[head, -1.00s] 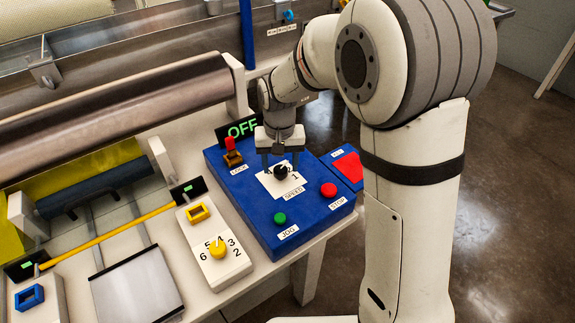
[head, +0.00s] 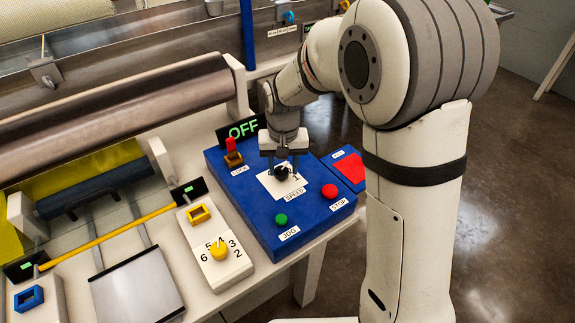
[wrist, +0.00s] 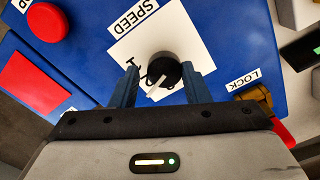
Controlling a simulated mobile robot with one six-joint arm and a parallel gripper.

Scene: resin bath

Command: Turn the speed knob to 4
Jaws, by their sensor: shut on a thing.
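The speed knob (head: 282,172) is a black round knob on a white plate labelled SPEED, on the blue control panel (head: 255,212). In the wrist view the knob (wrist: 164,68) has a white pointer directed down and to the left. A digit 1 shows beside the knob; other marks on its plate are hidden or cannot be read. My gripper (head: 282,162) reaches down from above onto the knob. In the wrist view my gripper's (wrist: 162,78) two blue-grey fingers stand on either side of the knob, shut on it.
The panel carries a red-topped LOCK switch (head: 232,152), a green JOG button (head: 281,219) and a red STOP button (head: 330,191). A display (head: 241,130) reads OFF. A separate yellow numbered dial (head: 219,250) sits to the left. A large roller (head: 120,105) lies behind.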

